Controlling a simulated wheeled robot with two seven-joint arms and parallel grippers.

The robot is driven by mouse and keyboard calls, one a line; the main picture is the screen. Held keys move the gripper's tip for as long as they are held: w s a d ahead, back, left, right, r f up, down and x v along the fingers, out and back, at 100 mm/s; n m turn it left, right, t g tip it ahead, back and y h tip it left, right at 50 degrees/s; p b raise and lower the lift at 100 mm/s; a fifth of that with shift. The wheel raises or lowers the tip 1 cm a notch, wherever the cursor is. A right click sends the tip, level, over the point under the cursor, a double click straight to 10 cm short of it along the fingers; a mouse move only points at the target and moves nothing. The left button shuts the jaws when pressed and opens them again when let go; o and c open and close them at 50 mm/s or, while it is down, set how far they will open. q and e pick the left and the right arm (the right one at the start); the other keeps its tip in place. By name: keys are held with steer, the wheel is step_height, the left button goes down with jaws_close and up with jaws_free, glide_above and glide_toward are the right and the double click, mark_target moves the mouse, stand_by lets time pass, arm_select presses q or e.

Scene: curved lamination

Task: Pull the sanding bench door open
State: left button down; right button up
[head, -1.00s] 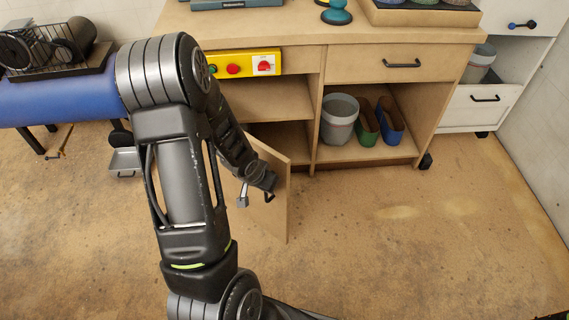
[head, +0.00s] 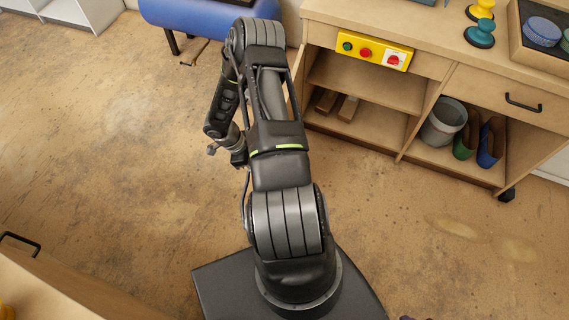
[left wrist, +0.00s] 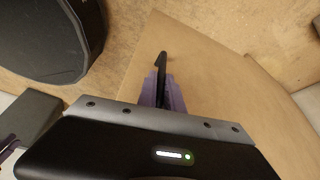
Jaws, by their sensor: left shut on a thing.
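The sanding bench (head: 435,66) stands at the upper right in the head view, its left compartment open to view. Its door is mostly hidden behind my left arm, with only a pale sliver (head: 296,103) beside the compartment. In the left wrist view the door panel (left wrist: 205,60) fills the middle, with a black bar handle (left wrist: 162,62). My left gripper (left wrist: 163,88) is shut on this handle, its purple fingers on either side. In the head view its fingertips are hidden.
Wooden blocks (head: 347,108) lie inside the open compartment. A blue cylinder (head: 205,18) is behind my arm. A wooden unit (head: 45,290) is at lower left. The floor between is clear.

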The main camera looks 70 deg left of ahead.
arm_select(q)
steer(key=s+a, duration=0.2)
steer(key=shift+s+a+m, duration=0.25)
steer(key=shift+s+m, duration=0.15)
steer(key=c, duration=1.5)
jaws_free()
steer(key=shift+w, duration=0.1)
steer(key=v, duration=0.7)
steer(key=shift+a+r, duration=0.2)
steer(key=shift+r, duration=0.2)
